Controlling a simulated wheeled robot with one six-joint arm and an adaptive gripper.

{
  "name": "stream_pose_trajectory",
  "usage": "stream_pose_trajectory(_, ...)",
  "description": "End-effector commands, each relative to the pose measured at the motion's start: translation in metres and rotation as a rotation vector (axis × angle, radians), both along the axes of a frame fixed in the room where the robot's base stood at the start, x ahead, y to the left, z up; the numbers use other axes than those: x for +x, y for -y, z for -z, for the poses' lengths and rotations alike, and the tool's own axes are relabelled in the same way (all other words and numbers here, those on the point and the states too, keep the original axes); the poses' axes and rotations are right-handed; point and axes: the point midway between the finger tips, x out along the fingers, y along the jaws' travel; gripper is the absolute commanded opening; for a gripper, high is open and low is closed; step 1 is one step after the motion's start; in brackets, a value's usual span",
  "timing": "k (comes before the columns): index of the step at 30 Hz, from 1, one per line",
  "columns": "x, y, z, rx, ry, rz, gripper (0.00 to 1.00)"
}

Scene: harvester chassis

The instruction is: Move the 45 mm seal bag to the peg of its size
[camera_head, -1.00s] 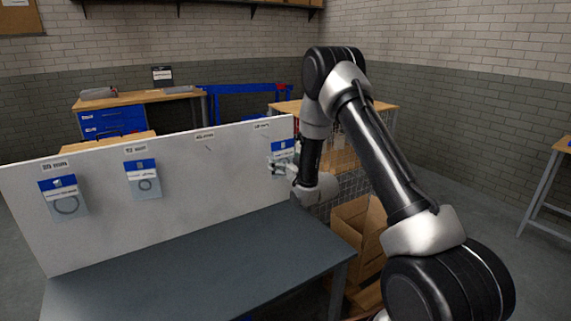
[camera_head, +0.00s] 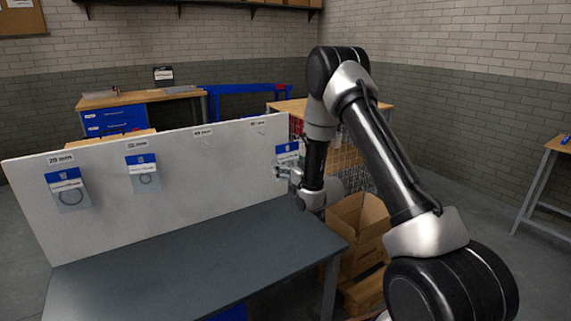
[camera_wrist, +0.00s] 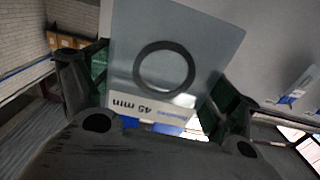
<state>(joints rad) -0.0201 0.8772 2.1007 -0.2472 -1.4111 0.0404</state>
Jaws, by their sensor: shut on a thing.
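My gripper (camera_head: 283,171) is shut on the seal bag (camera_head: 287,152), a clear bag with a blue and white header, near the right end of the white peg board (camera_head: 190,180). In the wrist view the bag (camera_wrist: 165,68) shows a dark ring and a label reading 45 mm, upside down. The bag overlaps the board's right edge in the head view. Two size labels stand over bare places: a left one (camera_head: 203,132) and a right one (camera_head: 258,122); both are too small to read surely. Their pegs are hardly visible.
Two other bags hang on the board, one under the 20 mm label (camera_head: 68,189) and one right of it (camera_head: 143,173). The grey bench top (camera_head: 200,250) before the board is clear. A cardboard box (camera_head: 358,235) stands right of the bench.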

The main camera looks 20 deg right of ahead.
Motion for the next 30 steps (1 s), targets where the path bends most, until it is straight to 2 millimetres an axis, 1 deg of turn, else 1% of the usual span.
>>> stream_pose_trajectory(24, -0.043, 0.012, 0.0, -0.001, 0.0, 0.001, 0.68)
stream_pose_trajectory(30, -0.049, 0.013, 0.0, 0.0, 0.001, 0.001, 0.68)
